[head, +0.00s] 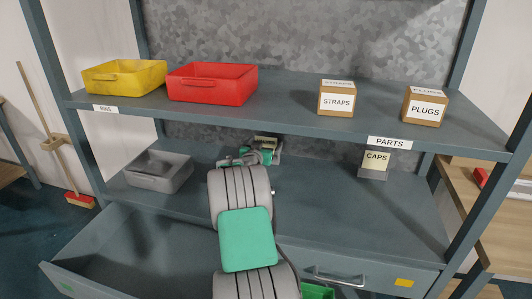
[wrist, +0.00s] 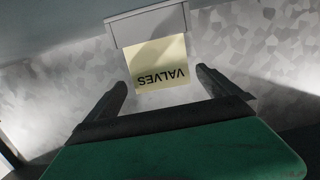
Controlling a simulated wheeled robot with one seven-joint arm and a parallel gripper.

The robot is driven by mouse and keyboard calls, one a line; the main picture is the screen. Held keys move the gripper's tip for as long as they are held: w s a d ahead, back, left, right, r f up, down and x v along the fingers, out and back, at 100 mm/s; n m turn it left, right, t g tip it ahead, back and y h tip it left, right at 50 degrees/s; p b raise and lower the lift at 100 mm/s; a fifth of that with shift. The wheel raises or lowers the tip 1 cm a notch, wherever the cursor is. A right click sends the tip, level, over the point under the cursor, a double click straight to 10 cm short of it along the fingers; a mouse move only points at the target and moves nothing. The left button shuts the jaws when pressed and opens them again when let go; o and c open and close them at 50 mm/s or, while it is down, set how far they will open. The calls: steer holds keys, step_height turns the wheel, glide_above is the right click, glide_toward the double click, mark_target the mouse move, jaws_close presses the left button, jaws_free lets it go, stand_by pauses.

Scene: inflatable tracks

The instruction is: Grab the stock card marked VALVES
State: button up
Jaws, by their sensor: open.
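The pale yellow card marked VALVES (wrist: 160,62) shows upside down in the wrist view, with its far edge at a grey holder (wrist: 146,26). My gripper (wrist: 162,80) is open, with one finger on each side of the card in this view and a gap to each side. I cannot tell how far the fingertips are from the card in depth. In the head view my gripper (head: 250,156) is over the lower shelf, and a small part of the card (head: 265,140) shows behind it. The rest is hidden by my arm.
A CAPS card (head: 376,160) stands in a holder to the right on the lower shelf (head: 330,205). A grey bin (head: 158,171) is to the left. The upper shelf (head: 285,105) overhangs, with bins and boxes on it. An open drawer (head: 140,255) is below.

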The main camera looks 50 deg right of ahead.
mark_target(266, 142)
steer(key=x, duration=0.6)
steer(key=shift+w+d+f+p, duration=0.1)
steer(key=shift+f+p, duration=0.3)
steer(key=c, duration=1.2)
steer(key=shift+c, duration=0.3)
steer(key=shift+r, duration=0.15)
